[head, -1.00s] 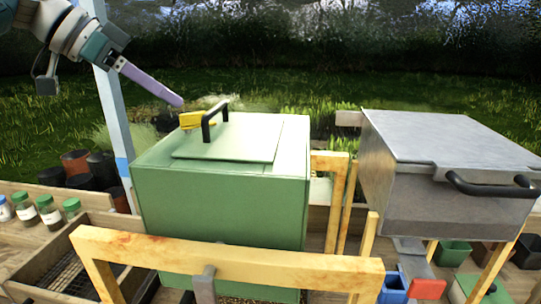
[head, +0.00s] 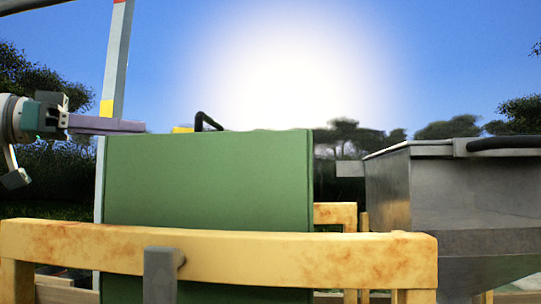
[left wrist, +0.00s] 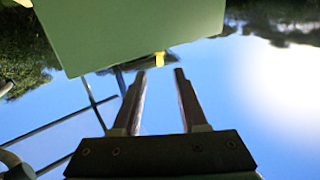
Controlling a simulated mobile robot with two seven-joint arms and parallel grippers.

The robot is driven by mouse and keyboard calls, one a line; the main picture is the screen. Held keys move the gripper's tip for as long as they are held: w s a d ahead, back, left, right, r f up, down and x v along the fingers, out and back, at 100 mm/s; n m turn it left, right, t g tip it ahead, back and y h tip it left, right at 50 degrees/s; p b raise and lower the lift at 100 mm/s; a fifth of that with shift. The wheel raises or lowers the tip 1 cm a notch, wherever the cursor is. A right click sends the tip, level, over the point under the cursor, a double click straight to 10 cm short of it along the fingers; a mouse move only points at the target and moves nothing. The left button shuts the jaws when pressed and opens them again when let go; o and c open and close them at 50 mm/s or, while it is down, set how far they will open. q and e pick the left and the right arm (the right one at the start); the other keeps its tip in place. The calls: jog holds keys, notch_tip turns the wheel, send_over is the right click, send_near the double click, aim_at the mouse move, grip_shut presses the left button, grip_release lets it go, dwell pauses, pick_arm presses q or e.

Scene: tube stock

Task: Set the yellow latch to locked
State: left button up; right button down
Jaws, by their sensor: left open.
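The yellow latch (head: 183,130) shows as a small strip above the top edge of the green box (head: 210,180), left of a black handle (head: 208,121). Its setting cannot be read from this low angle. My left gripper (head: 142,127) comes in from the left, its fingers level and pointing at the latch, a little short of it. In the left wrist view the two fingers (left wrist: 160,73) are apart and empty. The latch (left wrist: 160,58) appears just beyond the gap between the fingertips, against the green box (left wrist: 130,30). My right gripper is not in view.
A yellow wooden frame (head: 220,255) with a grey bracket (head: 161,275) stands before the green box. A grey metal hopper (head: 450,190) with a dark handle is at right. A pale post (head: 113,65) rises behind my left gripper. Open air lies above the box.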

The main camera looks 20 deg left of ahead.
aim_at(181, 131)
pick_arm(q)
jog(key=p+x, duration=0.4)
jog(key=x, duration=0.4)
jog(key=shift+w+d+r, duration=0.2)
jog(key=shift+w+d+f, duration=0.2)
jog(key=shift+w, duration=0.1)
jog(key=shift+c, duration=0.4)
grip_shut()
